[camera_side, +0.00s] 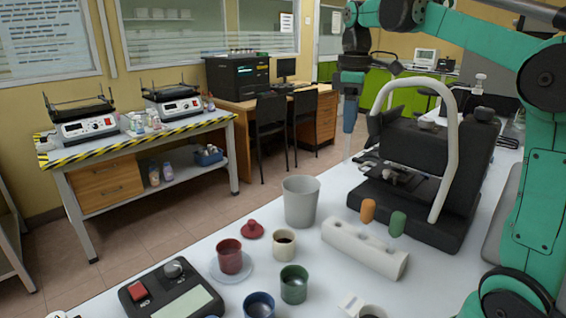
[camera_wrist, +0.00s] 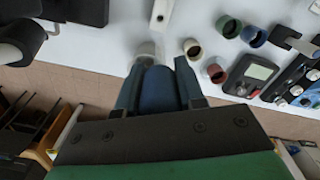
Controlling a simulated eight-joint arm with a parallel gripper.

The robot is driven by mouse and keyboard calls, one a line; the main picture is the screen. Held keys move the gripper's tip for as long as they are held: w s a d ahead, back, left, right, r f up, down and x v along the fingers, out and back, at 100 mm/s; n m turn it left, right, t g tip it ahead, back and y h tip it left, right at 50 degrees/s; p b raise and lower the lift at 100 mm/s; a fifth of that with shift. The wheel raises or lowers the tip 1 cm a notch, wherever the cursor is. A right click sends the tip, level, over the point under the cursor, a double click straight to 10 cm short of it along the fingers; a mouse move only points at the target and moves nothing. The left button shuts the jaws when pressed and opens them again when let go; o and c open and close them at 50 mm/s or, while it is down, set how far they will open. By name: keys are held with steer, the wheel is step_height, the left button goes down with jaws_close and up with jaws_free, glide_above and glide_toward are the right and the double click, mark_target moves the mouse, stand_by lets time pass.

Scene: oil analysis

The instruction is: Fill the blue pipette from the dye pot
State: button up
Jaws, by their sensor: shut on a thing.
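My gripper (camera_side: 351,84) is shut on the blue pipette (camera_side: 349,115), which hangs upright, tip down, high behind the bench items in the side view. In the wrist view the pipette's blue body (camera_wrist: 157,88) sits between my fingers; its tip is hidden there. No pot is labelled as the dye pot. A cream pot (camera_side: 284,245) with dark contents stands mid-bench. A dark red pot (camera_side: 230,257) stands on a pale saucer (camera_side: 216,272), with a red lid (camera_side: 252,230) lying behind it. The pipette is apart from all the pots.
A grey cup (camera_side: 300,203) stands behind the cream pot. Green (camera_side: 294,285) and blue (camera_side: 258,304) pots stand in front. A black microscope-like device (camera_side: 425,165) and a control box (camera_side: 172,293) flank the area.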

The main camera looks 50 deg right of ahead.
steer(key=shift+r, duration=0.3)
steer(key=w+a+f+n, duration=0.2)
steer(key=a+f+n, duration=0.1)
steer(key=a+f, duration=0.2)
steer(key=w+a+f+n, duration=0.3)
steer(key=a+f, duration=0.3)
steer(key=f, duration=0.2)
steer(key=shift+w+f, duration=0.3)
steer(key=shift+f, duration=0.05)
steer(key=shift+o, duration=0.2)
jaws_close()
steer(key=shift+f, duration=0.1)
steer(key=shift+f, duration=0.95)
